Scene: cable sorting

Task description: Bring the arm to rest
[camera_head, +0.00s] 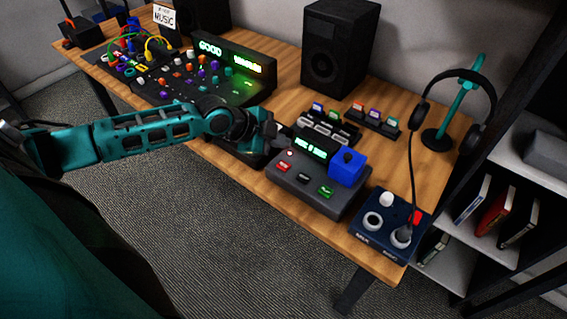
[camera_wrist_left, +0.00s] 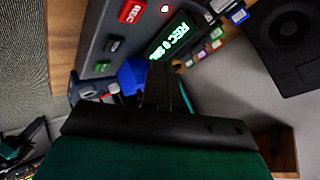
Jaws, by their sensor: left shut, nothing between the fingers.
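My left arm (camera_head: 150,136) is teal and reaches in from the left over the front edge of the wooden desk. My left gripper (camera_head: 274,140) is shut and empty, just left of the grey recorder box (camera_head: 318,192). In the left wrist view the dark gripper fingers (camera_wrist_left: 165,92) show close together, with the recorder's lit green screen (camera_wrist_left: 178,37) and red REC button (camera_wrist_left: 132,11) beyond them. A blue block (camera_head: 346,167) sits on the recorder's right side. It also shows in the left wrist view (camera_wrist_left: 131,74), partly hidden. My right gripper is not in view.
A mixer console (camera_head: 200,75) with knobs and colored cables stands at left. A black speaker (camera_head: 338,45) stands behind. A dark blue box (camera_head: 385,222) with sockets and a plugged cable sits at the right front corner. Headphones hang on a teal stand (camera_head: 463,105). Shelves stand at right.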

